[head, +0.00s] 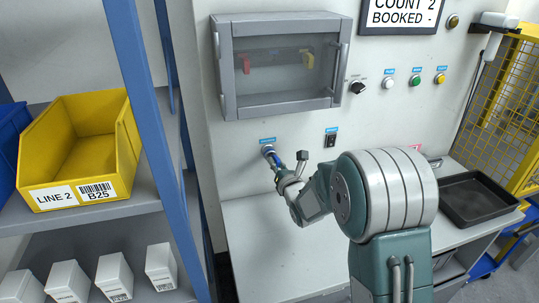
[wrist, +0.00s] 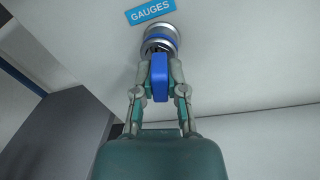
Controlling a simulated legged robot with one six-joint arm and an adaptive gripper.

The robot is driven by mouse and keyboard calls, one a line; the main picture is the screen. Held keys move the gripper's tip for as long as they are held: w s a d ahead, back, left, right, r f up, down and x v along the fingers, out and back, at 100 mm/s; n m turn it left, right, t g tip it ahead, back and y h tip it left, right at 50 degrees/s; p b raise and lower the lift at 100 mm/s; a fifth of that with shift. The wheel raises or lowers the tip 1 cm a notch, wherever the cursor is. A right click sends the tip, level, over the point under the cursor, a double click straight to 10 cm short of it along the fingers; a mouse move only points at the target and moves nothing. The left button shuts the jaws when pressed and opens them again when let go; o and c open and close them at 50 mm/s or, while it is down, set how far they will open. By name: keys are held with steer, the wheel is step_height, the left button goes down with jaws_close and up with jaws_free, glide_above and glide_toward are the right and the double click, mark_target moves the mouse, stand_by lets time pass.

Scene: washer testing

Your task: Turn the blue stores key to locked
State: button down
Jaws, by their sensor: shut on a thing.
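The blue key (wrist: 161,88) sits in a round metal lock with a blue ring (wrist: 160,40) on the pale panel. A blue label reading "GAUGES" (wrist: 150,11) is above the lock. My gripper (wrist: 159,66) is shut on the key's blue head, one finger on each side. In the wrist view the head stands about upright, while the label is tilted. In the head view the lock (head: 267,148) is below the grey cabinet, and my gripper (head: 280,168) reaches it from the lower right. The key is small there. I cannot read any locked mark.
A grey clear-fronted cabinet (head: 229,80) holds a red and a yellow item. A black rocker switch (head: 330,138), a rotary knob (head: 357,87) and push buttons are to the right. A black tray (head: 510,203) lies on the worktop (head: 250,270). A blue shelf post (head: 147,110) stands left.

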steer(key=shift+f, duration=0.2)
steer(key=n, duration=0.3)
steer(key=shift+n, duration=0.4)
steer(key=c, duration=0.6)
jaws_free()
steer(key=shift+a+r, duration=0.1)
steer(key=shift+r, duration=0.05)
